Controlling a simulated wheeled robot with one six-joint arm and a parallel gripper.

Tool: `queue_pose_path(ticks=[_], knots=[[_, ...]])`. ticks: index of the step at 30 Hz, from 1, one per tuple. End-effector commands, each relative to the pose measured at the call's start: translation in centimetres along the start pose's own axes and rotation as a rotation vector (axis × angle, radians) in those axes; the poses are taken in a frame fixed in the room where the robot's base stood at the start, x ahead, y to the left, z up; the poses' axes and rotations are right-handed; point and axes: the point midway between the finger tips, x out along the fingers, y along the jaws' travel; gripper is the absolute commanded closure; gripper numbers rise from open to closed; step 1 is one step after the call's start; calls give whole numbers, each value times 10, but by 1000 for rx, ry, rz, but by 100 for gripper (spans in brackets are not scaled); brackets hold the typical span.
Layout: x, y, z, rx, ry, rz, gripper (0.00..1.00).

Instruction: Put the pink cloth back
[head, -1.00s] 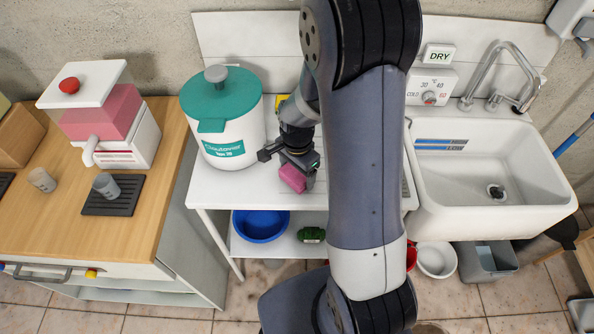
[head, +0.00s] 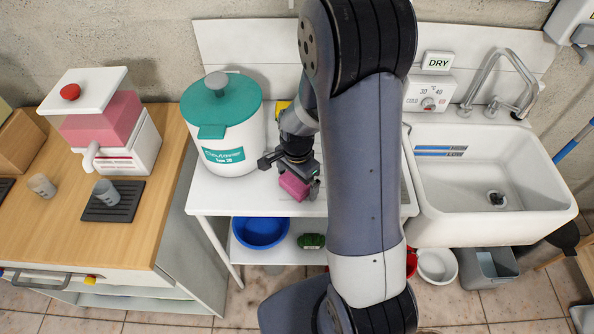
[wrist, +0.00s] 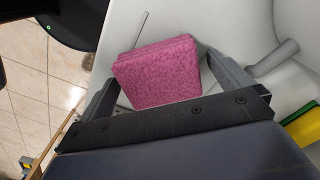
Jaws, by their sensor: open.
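The pink cloth (head: 293,186) is a folded, block-like pad at the white table, right of the teal-lidded canister. It also shows in the wrist view (wrist: 158,74), between the two fingers. My gripper (head: 291,174) is open over the cloth, and its fingers stand on either side of it. In the wrist view, my gripper (wrist: 161,78) shows a gap between the cloth and the right finger; the left finger is close to the cloth's edge. I cannot tell whether the cloth rests flat on the tabletop.
The white canister with a teal lid (head: 222,125) stands close to the left. A yellow and green sponge (wrist: 301,128) lies nearby. The sink (head: 490,180) is at the right. A blue bowl (head: 260,231) and a green item (head: 311,241) are on the shelf below. My arm hides the table's middle.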

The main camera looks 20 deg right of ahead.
Motion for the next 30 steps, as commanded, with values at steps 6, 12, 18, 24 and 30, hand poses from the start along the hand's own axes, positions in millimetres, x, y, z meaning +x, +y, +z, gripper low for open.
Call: queue_pose_path(ticks=[6,12,18,24,30], knots=[[-26,-1,-1,0,3,-6,2],[-65,-1,0,0,3,-6,2],[-101,-1,0,0,2,-4,2],[-119,0,0,0,1,-1,2],[-121,0,0,0,0,0,2]])
